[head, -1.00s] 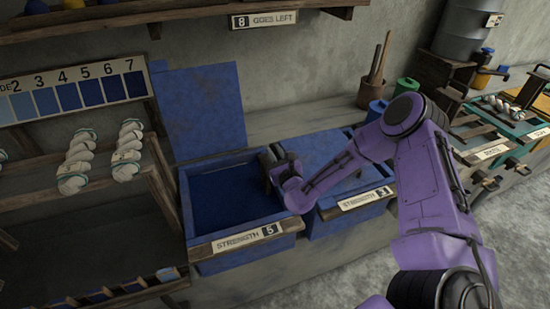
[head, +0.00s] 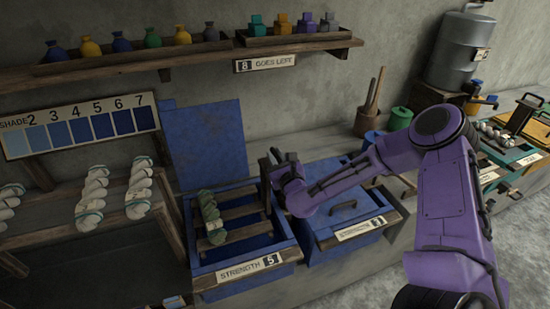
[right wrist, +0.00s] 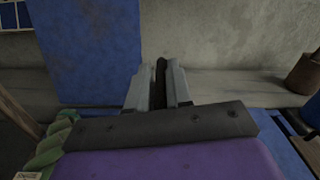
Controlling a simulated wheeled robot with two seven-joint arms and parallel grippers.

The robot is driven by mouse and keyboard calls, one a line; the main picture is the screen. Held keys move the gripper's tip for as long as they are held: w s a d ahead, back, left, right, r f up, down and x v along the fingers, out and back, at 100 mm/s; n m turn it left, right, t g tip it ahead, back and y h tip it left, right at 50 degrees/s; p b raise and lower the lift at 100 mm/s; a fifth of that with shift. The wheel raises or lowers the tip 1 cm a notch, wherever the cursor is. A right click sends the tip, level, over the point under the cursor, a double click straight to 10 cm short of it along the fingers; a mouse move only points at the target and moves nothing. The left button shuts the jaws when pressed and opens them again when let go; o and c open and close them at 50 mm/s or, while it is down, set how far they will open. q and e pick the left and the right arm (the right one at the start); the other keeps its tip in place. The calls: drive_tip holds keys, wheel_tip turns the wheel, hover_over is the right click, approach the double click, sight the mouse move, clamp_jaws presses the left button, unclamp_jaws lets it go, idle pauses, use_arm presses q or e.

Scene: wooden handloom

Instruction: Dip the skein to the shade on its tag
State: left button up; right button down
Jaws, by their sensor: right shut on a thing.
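The green twisted skein (head: 210,216) lies on a wooden rack (head: 240,211) above the dark liquid in the strength 5 vat (head: 285,236). A small pale tag (head: 216,238) shows near its front end; I cannot read it. In the right wrist view, part of the green skein (right wrist: 54,142) shows at the lower left. My right gripper (head: 270,164) is at the vat's back right corner. It is shut on a dark upright lever (right wrist: 160,78), mostly hidden between the fingers. My left gripper is out of view.
A lidded blue vat (head: 348,212) stands to the right, close under my right arm. A raised blue lid (head: 205,143) stands behind the open vat.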

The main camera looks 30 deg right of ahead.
drive_tip(key=shift+w+d+r, duration=0.15)
drive_tip(key=shift+r, duration=0.2)
drive_tip(key=c, duration=1.1)
unclamp_jaws()
drive_tip(key=shift+s+d, duration=0.1)
drive_tip(key=shift+s, duration=0.15)
drive_tip(key=shift+s+f, duration=0.1)
drive_tip(key=shift+f, duration=0.05)
drive_tip(key=b+v, duration=0.1)
drive_tip(key=v, duration=0.9)
drive_tip(key=shift+s+b, duration=0.1)
drive_tip(key=shift+b, duration=0.25)
